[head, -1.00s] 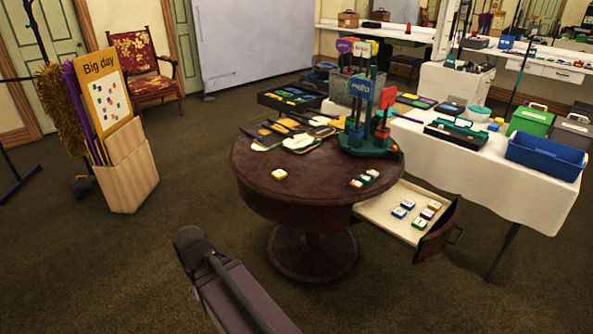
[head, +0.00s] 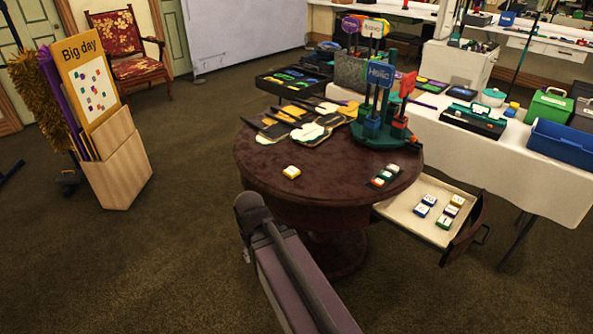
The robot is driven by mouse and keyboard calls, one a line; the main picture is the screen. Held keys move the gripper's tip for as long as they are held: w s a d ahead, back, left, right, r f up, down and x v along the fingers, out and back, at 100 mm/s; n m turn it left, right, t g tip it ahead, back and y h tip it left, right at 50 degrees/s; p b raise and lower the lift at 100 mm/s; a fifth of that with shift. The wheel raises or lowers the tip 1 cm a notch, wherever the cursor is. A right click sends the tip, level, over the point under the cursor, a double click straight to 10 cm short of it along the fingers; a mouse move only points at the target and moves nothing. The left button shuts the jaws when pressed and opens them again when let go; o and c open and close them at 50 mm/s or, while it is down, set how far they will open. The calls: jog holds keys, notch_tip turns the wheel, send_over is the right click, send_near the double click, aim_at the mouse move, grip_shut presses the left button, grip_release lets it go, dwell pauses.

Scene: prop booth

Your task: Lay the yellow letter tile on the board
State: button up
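A yellow letter tile (head: 291,172) lies alone on the dark round table (head: 262,150), near its front left; its letter is too small to read. Another yellow tile (head: 457,200) lies in the table's open drawer. A yellow-framed board headed "Big day" (head: 92,88), with small coloured squares on a white panel, stands tilted in a wooden holder at the left. I cannot tell whether this is the task's board. My arm (head: 290,265) reaches up from the bottom, its visible end in front of the table. My gripper is not in view.
The drawer (head: 405,208) juts out at the table's right with several tiles. More tiles (head: 386,174) lie at the table's right edge, near a green stand with paddle signs (head: 380,135). Dark-handled paddles (head: 300,122) lie behind. Carpet (head: 190,240) is clear at left.

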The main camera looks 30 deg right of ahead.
jog(key=shift+w, duration=0.1)
jog(key=o, duration=0.6)
jog(key=shift+w+d+r, duration=0.15)
jog(key=w+d+r+m+t+p, duration=0.1)
jog(key=w+d+r+m+p, duration=0.4)
jog(key=d+m, duration=0.3)
jog(key=w+d+r+m+t+y+p, duration=0.1)
jog(key=w+d+r+m+p, duration=0.4)
jog(key=m, duration=0.8)
jog(key=w+d+r+m+t+p, duration=0.2)
jog(key=w+d+r+m+p, duration=0.3)
jog(key=w+d+m, duration=0.4)
jog(key=d+r+m, duration=0.1)
jog(key=d+m, duration=0.1)
jog(key=d, duration=0.2)
jog(key=shift+w+r, duration=0.3)
jog(key=shift+w, duration=0.1)
jog(key=shift+f+y, duration=0.15)
jog(key=shift+y, duration=0.15)
jog(key=b, duration=0.8)
send_over(293, 171)
jog(key=s, duration=0.2)
jog(key=f, duration=0.7)
jog(key=shift+d+f, duration=0.35)
